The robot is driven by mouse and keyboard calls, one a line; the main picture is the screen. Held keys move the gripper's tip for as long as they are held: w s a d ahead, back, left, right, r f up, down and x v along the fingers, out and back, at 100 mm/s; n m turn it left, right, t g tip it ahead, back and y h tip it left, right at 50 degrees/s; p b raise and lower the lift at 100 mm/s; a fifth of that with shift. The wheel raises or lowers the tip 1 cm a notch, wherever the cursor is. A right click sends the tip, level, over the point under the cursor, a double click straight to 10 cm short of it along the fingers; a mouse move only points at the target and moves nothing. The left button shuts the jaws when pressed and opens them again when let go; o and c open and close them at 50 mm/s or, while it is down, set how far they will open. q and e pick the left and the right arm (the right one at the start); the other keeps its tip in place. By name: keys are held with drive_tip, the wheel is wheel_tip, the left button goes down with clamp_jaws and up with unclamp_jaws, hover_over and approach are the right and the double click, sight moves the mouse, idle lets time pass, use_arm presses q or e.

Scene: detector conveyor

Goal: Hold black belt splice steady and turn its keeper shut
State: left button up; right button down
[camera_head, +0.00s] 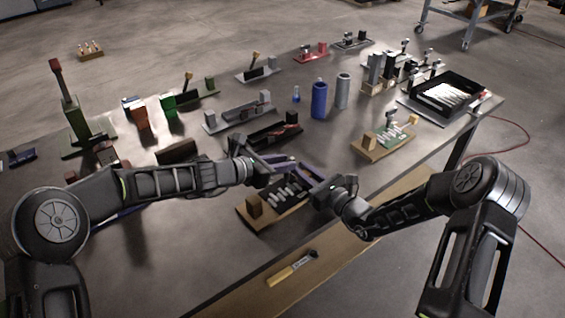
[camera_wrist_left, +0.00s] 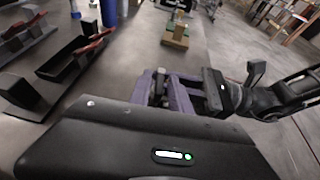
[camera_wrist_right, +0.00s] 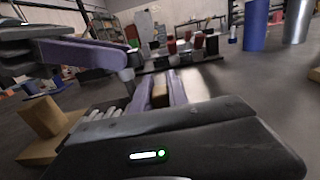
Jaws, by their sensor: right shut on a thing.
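The black belt splice (camera_head: 290,191) is on a wooden board (camera_head: 265,218) near the table's front edge. It has several pale cylinders, also visible in the right wrist view (camera_wrist_right: 96,114), and a wooden block (camera_head: 254,204) at its left end. My right gripper (camera_head: 296,168) has its purple fingers shut on a small tan piece (camera_wrist_right: 160,96), apparently the keeper; its turn angle is unclear. My left gripper (camera_head: 276,160) is over the far side of the splice. Its purple fingers (camera_wrist_left: 163,92) look spread apart, with no clear hold visible. The arms hide part of the splice.
A black fixture with red parts (camera_head: 275,135) lies just behind. A blue cylinder (camera_head: 319,100) and a grey cylinder (camera_head: 342,91) stand farther back. A yellow-handled tool (camera_head: 290,268) lies at the front edge.

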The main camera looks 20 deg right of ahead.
use_arm(q)
clamp_jaws()
drive_tip(key=shift+w+r+m+g, duration=0.15)
drive_tip(key=shift+w+m+g, duration=0.05)
drive_tip(key=shift+m+g, duration=0.1)
drive_tip(key=shift+w+m+g+h, duration=0.1)
drive_tip(key=shift+m+g+h, duration=0.3)
drive_tip(key=shift+w+m+g+h, duration=0.15)
drive_tip(key=shift+m+g+h, duration=0.15)
drive_tip(key=shift+m+g, duration=1.85)
drive_tip(key=shift+g, duration=0.45)
drive_tip(key=shift+a, duration=0.1)
drive_tip(key=shift+o, duration=1.2)
unclamp_jaws()
